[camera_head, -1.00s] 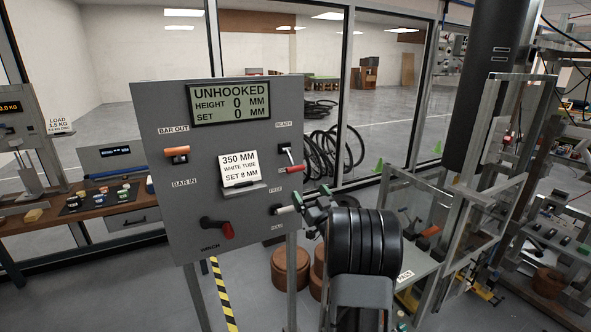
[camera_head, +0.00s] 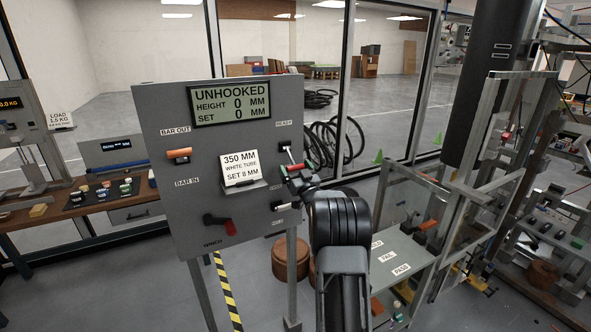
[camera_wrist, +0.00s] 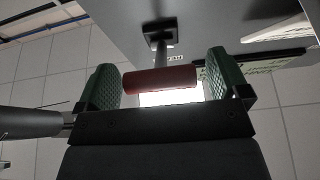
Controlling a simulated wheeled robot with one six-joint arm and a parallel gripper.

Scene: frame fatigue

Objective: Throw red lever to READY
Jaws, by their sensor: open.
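The red lever (camera_head: 297,167) is on the right side of the grey control panel (camera_head: 200,215), its stem slanting down from a slot under the READY label (camera_head: 283,123). My gripper (camera_head: 291,171) is at the lever's red grip in the head view. In the wrist view the red grip (camera_wrist: 160,79) lies crosswise between my two green fingers, with a gap at each end. The gripper (camera_wrist: 160,84) is open. The panel screen (camera_head: 231,103) reads UNHOOKED, HEIGHT 0 MM, SET 0 MM.
A white-gripped lever (camera_head: 281,206) sits just below on the panel. An orange handle (camera_head: 179,153) and a red-gripped winch crank (camera_head: 229,227) are at left. A card (camera_head: 240,169) stands on a small ledge. A metal frame with a tray (camera_head: 400,262) is at right.

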